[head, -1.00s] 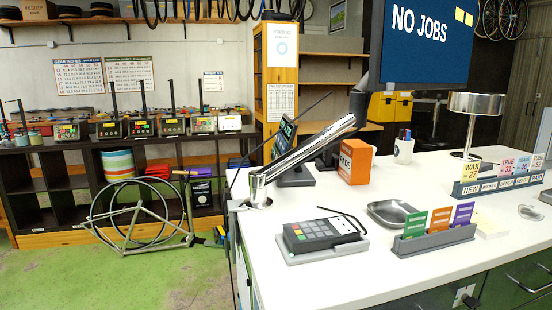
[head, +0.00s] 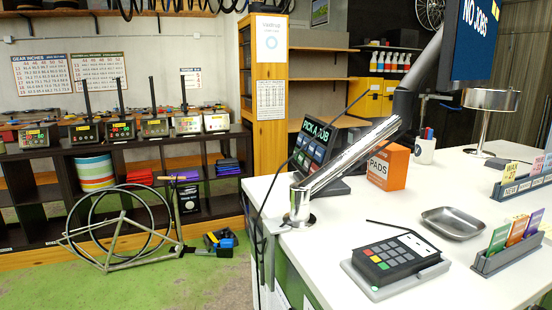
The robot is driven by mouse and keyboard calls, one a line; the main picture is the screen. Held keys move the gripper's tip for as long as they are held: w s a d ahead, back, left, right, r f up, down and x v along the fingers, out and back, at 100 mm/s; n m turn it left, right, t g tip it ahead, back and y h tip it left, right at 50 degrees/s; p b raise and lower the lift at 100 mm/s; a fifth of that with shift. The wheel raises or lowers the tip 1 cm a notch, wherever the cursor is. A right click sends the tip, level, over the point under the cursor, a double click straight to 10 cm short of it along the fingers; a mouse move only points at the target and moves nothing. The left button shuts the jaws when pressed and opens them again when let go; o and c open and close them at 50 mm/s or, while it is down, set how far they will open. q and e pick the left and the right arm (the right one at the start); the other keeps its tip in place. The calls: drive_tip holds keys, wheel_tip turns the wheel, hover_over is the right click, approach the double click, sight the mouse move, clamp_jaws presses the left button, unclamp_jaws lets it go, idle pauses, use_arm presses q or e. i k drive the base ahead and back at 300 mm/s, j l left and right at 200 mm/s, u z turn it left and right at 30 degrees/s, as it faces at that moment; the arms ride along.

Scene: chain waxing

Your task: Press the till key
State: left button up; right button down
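A black screen terminal (head: 312,152) stands on the white counter (head: 350,222), reading "PICK A JOB" above several coloured tiles. A chrome post and arm (head: 345,160) pass in front of part of it. A dark keypad device (head: 396,260) with coloured and grey keys lies on a grey base near the counter's front. I cannot tell from the labels which of these carries the till key. Neither of my grippers shows in the head view.
An orange "PADS" box (head: 387,167), a metal tray (head: 453,223) and a card holder (head: 510,248) stand on the counter. A hanging monitor (head: 474,45) reads "NO JOBS". A bicycle frame (head: 125,235) lies on the green floor at left, with open floor in front.

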sight(308, 163)
drive_tip(key=i+j, duration=0.15)
drive_tip(key=j, duration=0.2)
drive_tip(key=i+j, duration=0.15)
drive_tip(key=j, duration=0.2)
drive_tip(key=i+j+z, duration=0.1)
drive_tip(key=j, duration=0.3)
drive_tip(key=i+j, duration=0.2)
drive_tip(key=j, duration=0.15)
drive_tip(key=i+j, duration=0.15)
drive_tip(key=j, duration=0.2)
drive_tip(key=i+j, duration=0.15)
drive_tip(key=j, duration=0.25)
drive_tip(key=z, duration=0.05)
